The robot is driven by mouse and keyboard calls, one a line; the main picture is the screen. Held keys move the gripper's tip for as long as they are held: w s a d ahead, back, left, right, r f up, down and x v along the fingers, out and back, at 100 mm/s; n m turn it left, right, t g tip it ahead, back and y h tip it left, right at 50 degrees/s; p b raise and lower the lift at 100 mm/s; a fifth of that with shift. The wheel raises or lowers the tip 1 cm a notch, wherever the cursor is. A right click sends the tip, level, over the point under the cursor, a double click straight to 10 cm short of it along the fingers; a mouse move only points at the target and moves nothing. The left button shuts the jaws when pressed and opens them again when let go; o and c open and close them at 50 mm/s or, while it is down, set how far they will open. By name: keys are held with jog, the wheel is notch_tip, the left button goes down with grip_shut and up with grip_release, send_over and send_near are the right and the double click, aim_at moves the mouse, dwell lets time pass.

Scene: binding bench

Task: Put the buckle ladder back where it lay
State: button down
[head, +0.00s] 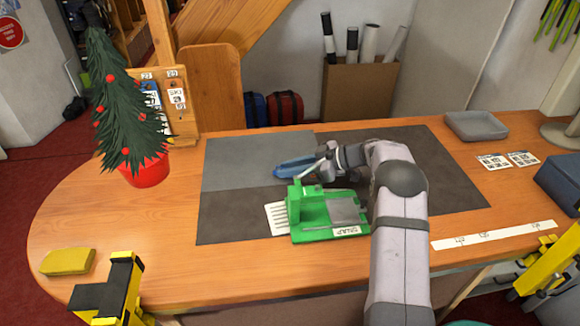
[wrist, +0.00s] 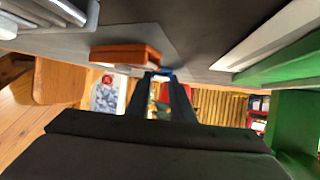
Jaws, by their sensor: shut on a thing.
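My gripper (head: 318,167) is low over the dark mat, behind the green fixture. Its dark fingers are close together in the wrist view (wrist: 158,88), with a small blue piece (wrist: 160,72) at their tips. I take this blue piece to be the buckle ladder; most of it is hidden there. In the head view a blue thing (head: 296,167) is at the gripper's left side; I cannot tell how much of it is the held piece. The green fixture (head: 318,228) has a grey plate and a label. A white lined card (head: 276,218) lies at its left.
A grey mat (head: 240,165) overlaps the dark mat (head: 235,222). A potted tree (head: 130,120) and yellow block (head: 68,261) are at left. A grey tray (head: 476,126), two cards and a marked white strip (head: 495,235) lie at right. An orange-brown block (wrist: 125,53) shows in the wrist view.

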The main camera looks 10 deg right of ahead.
jog(key=shift+f, duration=0.2)
jog(key=c, duration=1.5)
grip_release()
jog(key=shift+c, duration=0.2)
jog(key=shift+r, duration=0.1)
jog(key=shift+r, duration=0.15)
jog(key=b+v, duration=0.2)
jog(key=v, duration=1)
jog(key=shift+s+b, duration=0.1)
jog(key=shift+b, duration=0.3)
